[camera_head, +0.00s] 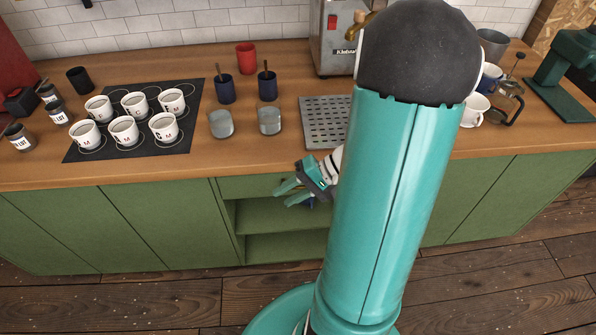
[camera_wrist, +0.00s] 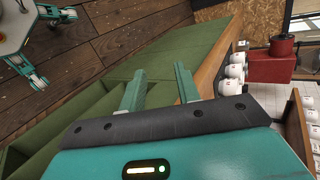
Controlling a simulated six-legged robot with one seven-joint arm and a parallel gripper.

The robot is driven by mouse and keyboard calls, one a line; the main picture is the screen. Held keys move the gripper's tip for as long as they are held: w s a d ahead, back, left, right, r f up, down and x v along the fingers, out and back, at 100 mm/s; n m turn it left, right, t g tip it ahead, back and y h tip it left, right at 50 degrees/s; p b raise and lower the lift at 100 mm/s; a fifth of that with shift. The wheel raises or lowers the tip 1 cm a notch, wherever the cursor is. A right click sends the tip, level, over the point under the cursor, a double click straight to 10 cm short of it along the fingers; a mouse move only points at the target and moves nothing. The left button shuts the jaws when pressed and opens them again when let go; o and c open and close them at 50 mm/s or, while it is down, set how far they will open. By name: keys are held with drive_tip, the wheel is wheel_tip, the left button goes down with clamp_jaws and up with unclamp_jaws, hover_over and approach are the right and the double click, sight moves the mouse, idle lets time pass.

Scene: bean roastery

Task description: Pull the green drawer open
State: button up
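The green drawer (camera_head: 248,187) is a narrow front just under the wooden counter edge, above open green shelves. It looks flush with the cabinet; no handle can be made out. My gripper (camera_head: 282,194) is in front of it in the head view, tilted, with its two teal fingers apart and nothing seen between them. In the wrist view my gripper (camera_wrist: 160,88) also shows its fingers spread, pointing along the green cabinet fronts. Whether a finger touches the drawer cannot be told. My arm hides the drawer's right part in the head view.
The wooden counter (camera_head: 270,155) overhangs the cabinets. A black mat (camera_head: 73,155) with several white cups, two glass cups (camera_head: 221,124), a metal drip tray (camera_head: 318,104) and an espresso machine (camera_head: 333,50) stand on it.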

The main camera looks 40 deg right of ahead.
drive_tip(key=s+d+f+m+t+h, duration=0.3)
drive_tip(key=s+d+f+m+t, duration=0.15)
drive_tip(key=d+f, duration=0.3)
drive_tip(key=s+d+f+m+t+h, duration=0.35)
drive_tip(key=d+f+m+t, duration=0.2)
drive_tip(key=d, duration=0.35)
drive_tip(key=shift+t, duration=0.3)
drive_tip(key=x, duration=1.5)
clamp_jaws()
